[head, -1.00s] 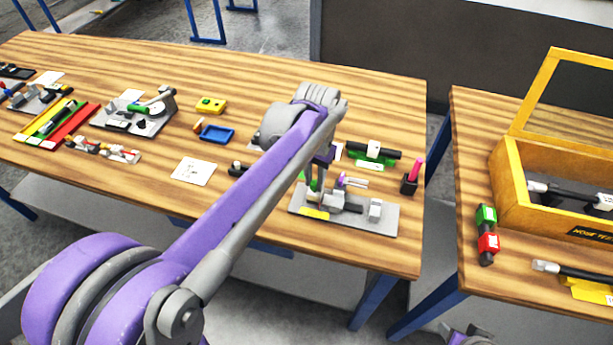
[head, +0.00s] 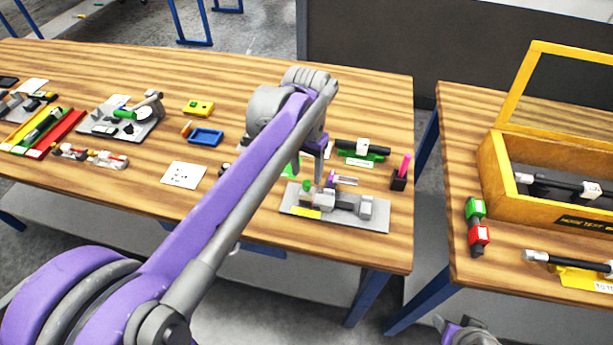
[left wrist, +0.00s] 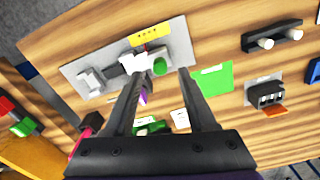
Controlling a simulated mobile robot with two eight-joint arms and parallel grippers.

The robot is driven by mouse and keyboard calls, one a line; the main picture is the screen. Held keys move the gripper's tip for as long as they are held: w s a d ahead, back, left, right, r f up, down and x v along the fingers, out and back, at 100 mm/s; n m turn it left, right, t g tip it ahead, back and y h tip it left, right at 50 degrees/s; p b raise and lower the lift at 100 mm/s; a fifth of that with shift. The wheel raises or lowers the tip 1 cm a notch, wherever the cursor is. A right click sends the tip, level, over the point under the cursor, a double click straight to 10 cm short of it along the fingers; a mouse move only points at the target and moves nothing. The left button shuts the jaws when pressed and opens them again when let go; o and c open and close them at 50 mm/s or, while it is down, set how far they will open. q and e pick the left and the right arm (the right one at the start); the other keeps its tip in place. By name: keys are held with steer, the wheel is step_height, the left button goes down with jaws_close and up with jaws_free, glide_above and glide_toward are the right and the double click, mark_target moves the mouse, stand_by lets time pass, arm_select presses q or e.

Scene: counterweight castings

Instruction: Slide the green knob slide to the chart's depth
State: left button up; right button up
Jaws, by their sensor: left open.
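The green knob (head: 306,186) stands on a slide fixture with a grey base plate (head: 375,224) near the table's front edge. In the left wrist view the green knob (left wrist: 159,66) shows beside a light grey block on the plate (left wrist: 181,38), which has a yellow label (left wrist: 150,34). My left gripper (head: 319,180) is at the fixture's back side, partly behind its own arm. In the left wrist view my left gripper (left wrist: 161,74) is open, with the knob in the gap between the fingertips as seen; contact cannot be told. A white card with small marks (head: 183,174) lies to the left.
A black bar on a green stand (head: 362,149) and a pink-topped black holder (head: 399,173) stand behind the fixture. A blue tray (head: 206,136) and yellow block (head: 199,108) lie left. A second table at right bears a yellow box (head: 520,203).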

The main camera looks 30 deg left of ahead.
mark_target(306, 182)
arm_select(q)
step_height(306, 182, up, 8)
steer(key=shift+f, duration=0.2)
arm_select(e)
steer(key=shift+w+r, duration=0.1)
steer(key=shift+r, duration=0.25)
